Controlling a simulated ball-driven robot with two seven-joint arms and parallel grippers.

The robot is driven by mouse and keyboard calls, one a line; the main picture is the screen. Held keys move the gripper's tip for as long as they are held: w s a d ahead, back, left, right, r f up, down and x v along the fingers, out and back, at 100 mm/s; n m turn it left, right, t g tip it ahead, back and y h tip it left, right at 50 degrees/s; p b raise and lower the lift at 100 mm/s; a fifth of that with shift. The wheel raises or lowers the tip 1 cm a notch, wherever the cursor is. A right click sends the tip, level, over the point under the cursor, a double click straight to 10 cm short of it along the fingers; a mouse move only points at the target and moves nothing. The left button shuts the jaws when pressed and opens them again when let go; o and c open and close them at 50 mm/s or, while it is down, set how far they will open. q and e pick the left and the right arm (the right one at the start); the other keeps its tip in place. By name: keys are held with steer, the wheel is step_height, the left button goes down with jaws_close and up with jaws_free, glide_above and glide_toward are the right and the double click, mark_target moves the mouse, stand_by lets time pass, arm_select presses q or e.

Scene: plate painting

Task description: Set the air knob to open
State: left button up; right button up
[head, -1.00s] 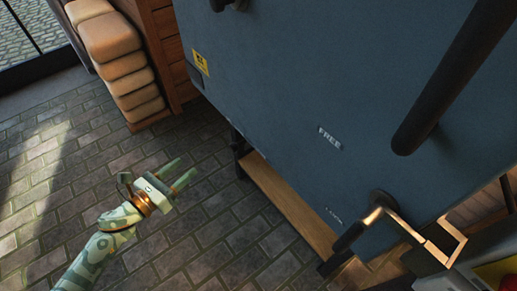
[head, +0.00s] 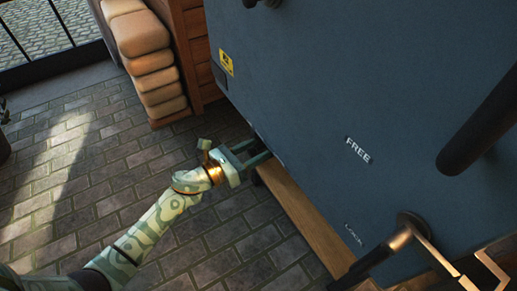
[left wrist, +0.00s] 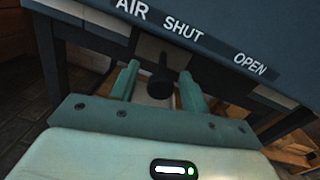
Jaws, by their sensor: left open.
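The air knob (left wrist: 161,84) is a dark knob under the edge of the blue cabinet in the left wrist view, below labels reading AIR, SHUT and OPEN (left wrist: 250,65). It sits nearer the SHUT label (left wrist: 183,33) than OPEN. My left gripper (left wrist: 160,82) is open, with one finger on each side of the knob; I cannot tell whether they touch it. In the head view my left gripper (head: 256,154) reaches the lower left edge of the blue cabinet (head: 330,90), and the knob is hidden there. My right gripper is not in view.
A wooden beam (head: 302,215) runs under the cabinet. A crank handle (head: 405,240) and a thick dark bar (head: 485,125) stick out at the right. Stacked tan sacks (head: 145,50) stand at the upper left.

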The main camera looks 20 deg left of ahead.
arm_select(q)
steer(key=shift+w+d, duration=0.4)
steer(key=shift+w, duration=0.15)
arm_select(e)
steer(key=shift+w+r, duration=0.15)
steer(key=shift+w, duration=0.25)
